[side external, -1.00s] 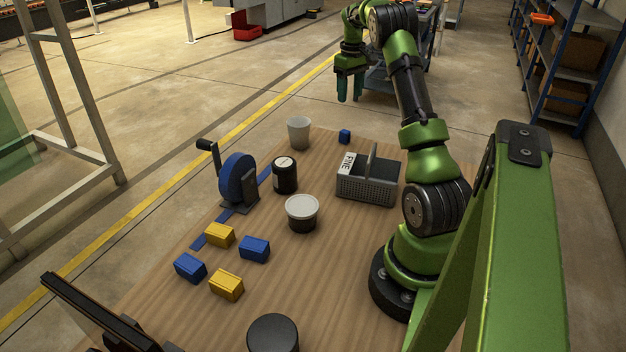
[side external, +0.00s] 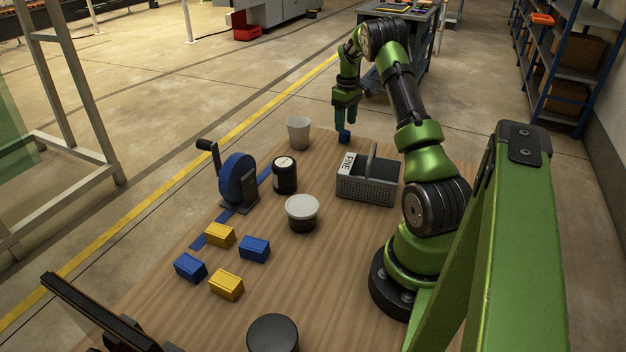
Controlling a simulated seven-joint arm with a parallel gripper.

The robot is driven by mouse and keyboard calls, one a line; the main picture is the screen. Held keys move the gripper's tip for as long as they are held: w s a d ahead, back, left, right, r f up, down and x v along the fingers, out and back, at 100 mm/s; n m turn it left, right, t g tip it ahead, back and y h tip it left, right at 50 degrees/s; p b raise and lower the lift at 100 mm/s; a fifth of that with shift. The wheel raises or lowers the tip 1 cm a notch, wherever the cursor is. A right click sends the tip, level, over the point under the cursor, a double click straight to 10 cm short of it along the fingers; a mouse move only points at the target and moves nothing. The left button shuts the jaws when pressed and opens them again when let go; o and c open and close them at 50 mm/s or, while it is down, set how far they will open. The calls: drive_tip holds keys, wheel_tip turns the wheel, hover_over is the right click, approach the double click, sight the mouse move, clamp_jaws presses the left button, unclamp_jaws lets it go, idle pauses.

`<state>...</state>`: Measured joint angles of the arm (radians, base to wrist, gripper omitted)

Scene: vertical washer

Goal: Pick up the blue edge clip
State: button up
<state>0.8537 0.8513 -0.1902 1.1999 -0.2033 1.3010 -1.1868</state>
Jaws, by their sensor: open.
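A small blue block-like piece, which looks like the blue edge clip (side external: 344,138), sits on the table near its far edge, behind the grey basket. My gripper (side external: 345,122) points down over it, with its fingertips close above or around its top. The fingers are open. I cannot tell from this view whether they touch the clip. The finger ends hide part of the clip's upper side.
The grey basket (side external: 368,188) with an upright handle stands in front of the clip. A dark jar (side external: 285,175), a white-lidded tub (side external: 302,212), a blue crank wheel (side external: 237,179) and blue and yellow blocks (side external: 226,285) lie nearer.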

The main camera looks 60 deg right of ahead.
sight(345, 133)
wheel_tip(345, 133, down, 5)
drive_tip(key=shift+w+d+f, duration=0.1)
drive_tip(key=shift+d, duration=0.05)
drive_tip(key=shift+c, duration=0.4)
drive_tip(key=c, duration=0.9)
